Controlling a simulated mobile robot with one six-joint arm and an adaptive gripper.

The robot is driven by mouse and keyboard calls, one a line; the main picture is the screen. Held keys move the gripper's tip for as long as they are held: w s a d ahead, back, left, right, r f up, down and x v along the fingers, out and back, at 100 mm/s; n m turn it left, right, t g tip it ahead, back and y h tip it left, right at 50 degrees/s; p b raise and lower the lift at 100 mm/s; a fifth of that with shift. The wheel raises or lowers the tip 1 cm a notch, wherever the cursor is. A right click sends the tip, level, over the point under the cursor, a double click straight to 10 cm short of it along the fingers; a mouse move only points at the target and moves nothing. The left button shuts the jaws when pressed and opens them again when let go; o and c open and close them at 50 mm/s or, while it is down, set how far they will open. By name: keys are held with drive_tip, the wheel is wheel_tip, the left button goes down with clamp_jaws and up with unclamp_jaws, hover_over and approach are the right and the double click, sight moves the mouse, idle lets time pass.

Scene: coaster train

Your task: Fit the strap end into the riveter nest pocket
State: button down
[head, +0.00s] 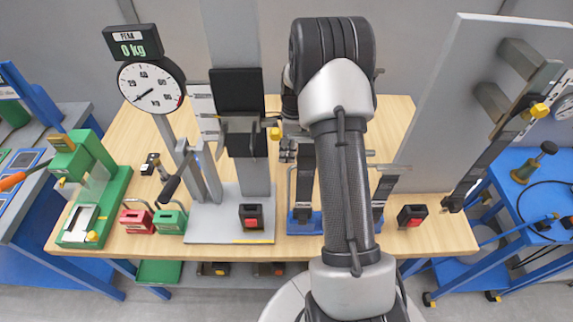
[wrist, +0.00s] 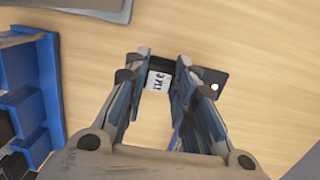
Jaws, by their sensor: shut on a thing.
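In the wrist view, my gripper (wrist: 160,85) is shut on a dark flat strap end (wrist: 213,82), which sticks out to the right of the fingers. A white label (wrist: 158,81) shows between the fingertips, and a pale round spot shows near the strap's outer end. The strap is over the wooden table; I cannot tell if it touches it. In the head view my arm hides the gripper and strap. A green press-like machine (head: 112,172), likely the riveter, stands at the table's left end with a pale plate (head: 78,222) in its front. I cannot make out a pocket there.
A blue rack (wrist: 52,80) is at the left in the wrist view. In the head view, red (head: 136,221) and green (head: 170,222) blocks, a grey stand with a lever (head: 200,222) and a dial post (head: 151,87) crowd the left half. A tilted panel (head: 455,90) rises at right.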

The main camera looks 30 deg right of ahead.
drive_tip(key=shift+f+b, duration=0.5)
drive_tip(key=shift+f, duration=2.3)
drive_tip(key=shift+f, duration=0.1)
drive_tip(key=c, duration=1.3)
unclamp_jaws()
